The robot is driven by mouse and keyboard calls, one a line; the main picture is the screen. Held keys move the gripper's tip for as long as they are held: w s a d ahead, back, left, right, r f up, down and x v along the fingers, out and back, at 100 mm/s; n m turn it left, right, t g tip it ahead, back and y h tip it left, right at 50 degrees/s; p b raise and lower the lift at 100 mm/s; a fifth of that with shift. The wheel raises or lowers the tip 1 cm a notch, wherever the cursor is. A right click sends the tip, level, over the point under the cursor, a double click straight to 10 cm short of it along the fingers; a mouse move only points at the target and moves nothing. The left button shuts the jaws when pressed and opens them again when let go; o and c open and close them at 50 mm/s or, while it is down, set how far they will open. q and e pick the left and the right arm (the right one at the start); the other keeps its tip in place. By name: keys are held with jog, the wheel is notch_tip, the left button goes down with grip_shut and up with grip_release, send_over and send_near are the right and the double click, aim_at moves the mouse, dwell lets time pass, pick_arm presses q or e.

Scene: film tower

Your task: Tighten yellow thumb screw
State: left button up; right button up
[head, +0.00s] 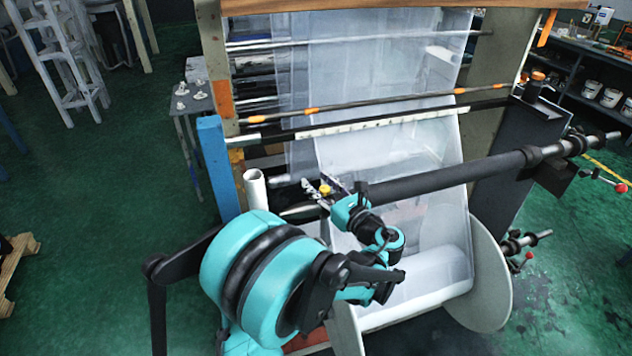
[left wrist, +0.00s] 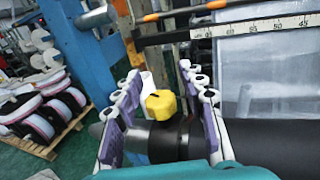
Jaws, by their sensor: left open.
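The yellow thumb screw (left wrist: 162,104) sits on a dark collar (left wrist: 165,140) on the black roller shaft (left wrist: 265,140). In the left wrist view it stands between the two open fingers of my left gripper (left wrist: 160,95), with gaps on both sides. In the head view the yellow thumb screw (head: 325,189) shows small at the left end of the black roller, with my left gripper (head: 322,186) around it. The lower part of the screw and its thread are hidden. My right gripper is not in view.
A blue post (head: 215,165) and a white tube (head: 256,188) stand left of the gripper. Translucent film (head: 390,140) hangs behind the roller, above a large film roll (head: 420,285). A ruler bar (left wrist: 265,26) crosses behind the fingers.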

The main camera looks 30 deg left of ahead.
pick_arm(q)
jog(key=shift+w+a, duration=0.25)
jog(key=shift+a, duration=0.35)
grip_shut()
jog(key=shift+w+d+m+t+h+b, duration=0.2)
jog(key=shift+w+d+m+t+h, duration=0.3)
jog(key=shift+m+t+h, duration=1.7)
jog(key=shift+w+d+m+t+h+b, duration=0.25)
jog(key=shift+d+m+t+h, duration=0.8)
jog(key=shift+m+h, duration=1.95)
jog(key=shift+w+d+m+t+h+b, duration=0.15)
jog(key=shift+w+d+m+t+h, duration=0.2)
jog(key=shift+m+t+h, duration=2.35)
jog(key=shift+n+g+h, duration=0.65)
jog(key=shift+n+h, duration=0.25)
